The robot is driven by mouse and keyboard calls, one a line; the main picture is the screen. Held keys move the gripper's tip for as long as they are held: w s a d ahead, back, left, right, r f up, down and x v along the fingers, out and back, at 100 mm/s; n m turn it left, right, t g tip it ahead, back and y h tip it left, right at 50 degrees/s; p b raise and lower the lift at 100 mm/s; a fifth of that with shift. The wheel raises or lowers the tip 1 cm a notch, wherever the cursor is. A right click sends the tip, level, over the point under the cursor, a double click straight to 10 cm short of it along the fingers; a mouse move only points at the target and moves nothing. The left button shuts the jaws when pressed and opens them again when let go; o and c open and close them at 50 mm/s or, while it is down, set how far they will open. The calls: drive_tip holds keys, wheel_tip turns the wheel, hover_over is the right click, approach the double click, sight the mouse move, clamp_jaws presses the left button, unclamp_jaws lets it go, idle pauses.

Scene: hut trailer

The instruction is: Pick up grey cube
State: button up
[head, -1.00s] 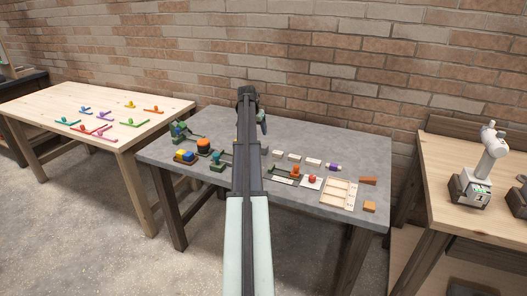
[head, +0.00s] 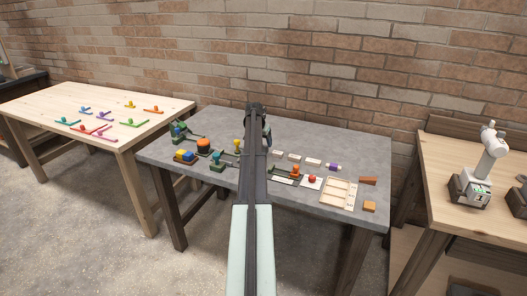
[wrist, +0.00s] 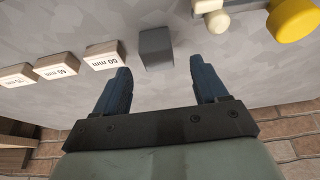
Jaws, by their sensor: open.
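The grey cube (wrist: 156,48) stands on the grey table top (wrist: 135,18) in the wrist view, a little beyond the fingertips and nearer the left finger. My gripper (wrist: 162,80) is open, with a dark blue finger on each side and nothing between them. In the head view my gripper and arm cover the middle of the table, and the grey cube does not show there.
White blocks with printed sizes, one marked 50 mm (wrist: 103,55), stand left of the cube, close to my left finger. A yellow knob (wrist: 294,18) and cream rounded pieces (wrist: 214,12) lie to the right. A brick wall (head: 300,60) runs behind the table.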

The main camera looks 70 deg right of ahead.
sight(264, 146)
drive_tip(key=x, duration=0.4)
drive_tip(key=shift+s+f, duration=0.1)
drive_tip(key=shift+f, duration=0.15)
drive_tip(key=c, duration=1)
